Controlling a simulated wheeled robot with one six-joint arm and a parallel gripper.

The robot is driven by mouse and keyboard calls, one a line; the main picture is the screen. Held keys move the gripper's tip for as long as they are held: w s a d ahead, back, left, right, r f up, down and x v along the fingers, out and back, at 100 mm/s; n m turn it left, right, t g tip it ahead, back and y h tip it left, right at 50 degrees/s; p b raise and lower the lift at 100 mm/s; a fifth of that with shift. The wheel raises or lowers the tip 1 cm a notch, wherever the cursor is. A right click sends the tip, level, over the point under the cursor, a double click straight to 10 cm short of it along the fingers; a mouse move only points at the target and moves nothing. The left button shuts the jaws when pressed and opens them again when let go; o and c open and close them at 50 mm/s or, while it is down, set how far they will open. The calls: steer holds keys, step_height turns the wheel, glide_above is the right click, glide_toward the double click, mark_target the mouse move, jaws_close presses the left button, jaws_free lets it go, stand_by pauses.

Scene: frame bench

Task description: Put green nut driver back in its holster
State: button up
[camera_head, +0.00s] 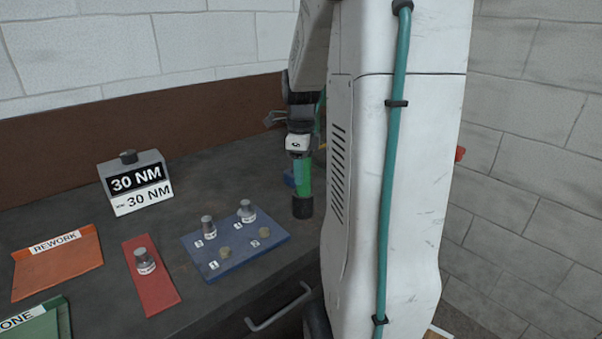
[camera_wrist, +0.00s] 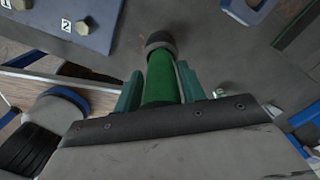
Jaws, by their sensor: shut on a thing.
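A blue part (camera_head: 289,177) shows partly behind the driver. A blue-edged piece (camera_wrist: 248,10) sits at the top right of the wrist view. I cannot tell whether either is the holster.
A blue plate (camera_head: 190,243) with numbered positions holds several metal parts. A red plate (camera_head: 165,297) with one metal part, the REWORK tray (camera_head: 60,268), a green tray (camera_head: 40,322) and a 30 NM block (camera_head: 135,182) lie further left. My arm hides the bench's right side.

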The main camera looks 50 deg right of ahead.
steer(key=shift+f, duration=0.65)
steer(key=o, duration=1.3)
